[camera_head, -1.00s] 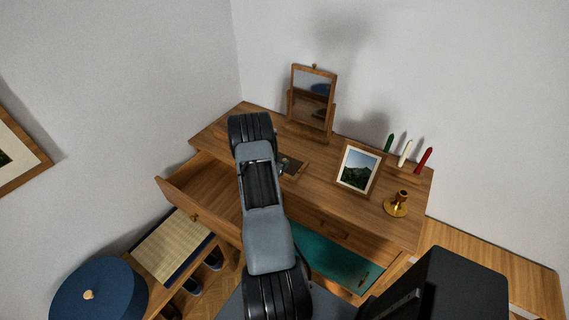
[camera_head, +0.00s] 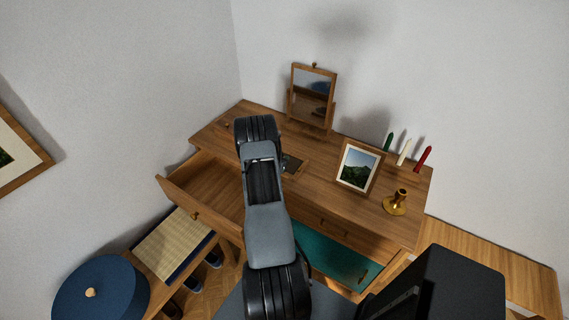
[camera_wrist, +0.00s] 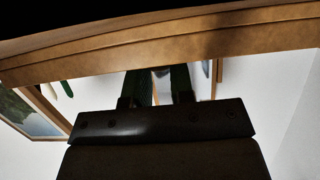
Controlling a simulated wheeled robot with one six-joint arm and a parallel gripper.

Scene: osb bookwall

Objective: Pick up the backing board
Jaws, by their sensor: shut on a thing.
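The backing board (camera_head: 293,163) looks like a small dark flat piece just right of my arm, over the wooden dresser top (camera_head: 225,135). Its left part is hidden behind my arm. My gripper (camera_wrist: 162,85) shows in the wrist view as two dark green fingers with a gap between them. It is shut on the board, though the grip itself is hard to make out. In the wrist view a stepped wooden band (camera_wrist: 160,45) crosses above the fingers and hides their ends. I cannot tell how high the board is off the dresser.
A picture frame (camera_head: 358,166) stands right of my gripper, with a brass candle holder (camera_head: 396,204) and several candles (camera_head: 404,152) beyond. A tilting mirror (camera_head: 312,95) stands behind. The left drawer (camera_head: 205,185) is open; a teal-lined one (camera_head: 330,257) is open at the lower right.

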